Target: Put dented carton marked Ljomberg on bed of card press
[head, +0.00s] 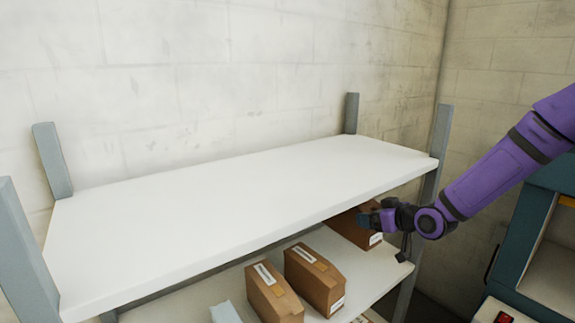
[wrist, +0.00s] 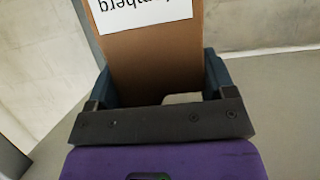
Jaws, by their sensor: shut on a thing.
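My gripper (head: 368,219) is at the right end of the shelf rack, just below the top board's front edge. It is shut on a brown carton (head: 350,229), which is partly hidden by the top board and the gripper. In the wrist view the carton (wrist: 150,66) stands between the two dark fingers. Its white label (wrist: 140,12) reads upside down and cut off, ending in "mberg". No dent shows. A teal machine (head: 512,229) is at the right edge; I cannot tell whether it is the card press, and no bed is clearly visible.
Two more labelled brown cartons (head: 274,297) (head: 316,280) stand on the lower shelf, with a pale blue item (head: 225,313) to their left. The top board (head: 230,205) is bare. A grey post (head: 436,145) rises close to my gripper. A red button (head: 503,318) shows at lower right.

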